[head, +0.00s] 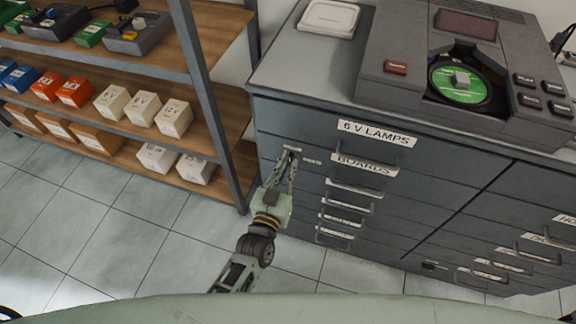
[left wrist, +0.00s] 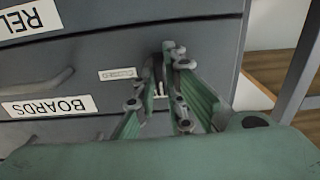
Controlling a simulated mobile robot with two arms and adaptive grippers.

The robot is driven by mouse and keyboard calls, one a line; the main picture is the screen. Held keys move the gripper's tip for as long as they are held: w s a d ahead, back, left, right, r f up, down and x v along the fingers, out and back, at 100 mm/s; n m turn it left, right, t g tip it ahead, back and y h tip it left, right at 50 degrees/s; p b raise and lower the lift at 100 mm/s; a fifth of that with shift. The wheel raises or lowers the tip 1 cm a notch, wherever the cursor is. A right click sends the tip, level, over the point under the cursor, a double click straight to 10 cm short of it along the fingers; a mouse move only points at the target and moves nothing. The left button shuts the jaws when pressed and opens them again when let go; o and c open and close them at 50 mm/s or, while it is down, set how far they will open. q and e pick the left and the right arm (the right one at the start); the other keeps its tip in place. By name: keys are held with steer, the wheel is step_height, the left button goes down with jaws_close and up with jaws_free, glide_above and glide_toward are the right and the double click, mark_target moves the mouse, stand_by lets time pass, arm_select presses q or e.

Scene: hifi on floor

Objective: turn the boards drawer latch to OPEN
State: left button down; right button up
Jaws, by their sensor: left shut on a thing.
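The boards drawer, marked by its white BOARDS label (head: 364,164), is in the grey cabinet's front, below the 6 V LAMPS label. The label also shows upside down in the left wrist view (left wrist: 48,107). The latch (head: 291,149) is a small pale piece at the drawer's left end, mostly hidden by my fingers. My left gripper (head: 288,158) is shut on it, with the fingertips against the drawer front. The fingers also show in the left wrist view (left wrist: 170,75). A small plate (left wrist: 118,74) beside the latch is too blurred to read. My right gripper is not in view.
Several drawer handles (head: 348,208) stick out right of and below my left gripper. A shelf rack's upright post (head: 203,90) stands close to its left. A grey device (head: 440,60) and a white tray (head: 328,18) sit on the cabinet. Tiled floor (head: 120,235) is clear.

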arm_select(q)
steer(key=c, duration=1.8)
jaws_free()
steer(key=v, duration=1.2)
